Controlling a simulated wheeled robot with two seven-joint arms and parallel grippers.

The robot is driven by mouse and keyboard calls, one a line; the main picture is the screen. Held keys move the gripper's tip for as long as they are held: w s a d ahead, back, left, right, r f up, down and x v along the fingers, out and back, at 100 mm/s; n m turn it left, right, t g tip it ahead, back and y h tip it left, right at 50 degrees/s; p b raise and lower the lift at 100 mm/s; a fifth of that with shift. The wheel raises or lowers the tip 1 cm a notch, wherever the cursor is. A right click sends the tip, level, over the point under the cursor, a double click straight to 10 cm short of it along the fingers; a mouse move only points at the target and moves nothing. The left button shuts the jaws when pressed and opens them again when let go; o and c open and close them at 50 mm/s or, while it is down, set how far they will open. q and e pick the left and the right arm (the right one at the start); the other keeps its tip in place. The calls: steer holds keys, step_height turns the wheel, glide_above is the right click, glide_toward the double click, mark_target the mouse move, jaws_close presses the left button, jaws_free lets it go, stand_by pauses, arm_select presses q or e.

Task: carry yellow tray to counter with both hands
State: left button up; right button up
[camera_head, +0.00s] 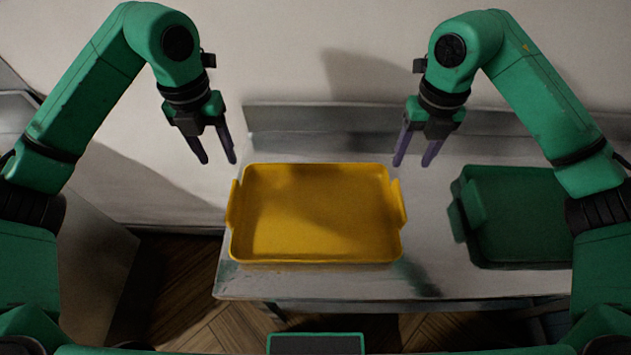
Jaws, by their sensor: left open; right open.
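The yellow tray (316,251) lies flat and empty on a grey metal counter (330,286). It has a raised handle on its left side (234,205) and another on its right side (398,204). My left gripper (217,160) is open and empty, above and behind the tray's left handle. My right gripper (413,162) is open and empty, above and behind the tray's right handle. Neither gripper appears to touch the tray.
A green tray (525,220) stands on the same counter to the right, partly hidden by my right arm. The counter has a raised back edge (320,119) against a pale wall. Wooden floor (185,290) shows left of the counter, and another grey surface (90,240) stands at the far left.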

arm_select(q)
glide_above(231, 198)
steer(key=f, duration=0.5)
steer(key=shift+w, duration=0.2)
arm_select(e)
glide_above(400, 198)
steer(key=f, duration=0.5)
steer(key=shift+w, duration=0.2)
arm_select(q)
steer(key=f, duration=0.8)
steer(key=shift+s+f, duration=0.2)
steer(key=shift+f, duration=0.15)
arm_select(e)
step_height(400, 198, down, 9)
steer(key=shift+s+r, duration=0.15)
steer(key=shift+s, duration=0.1)
arm_select(q)
steer(key=shift+s, duration=0.1)
steer(key=shift+c, duration=0.2)
arm_select(e)
steer(key=shift+c, duration=0.3)
arm_select(q)
jaws_close()
arm_select(e)
jaws_close()
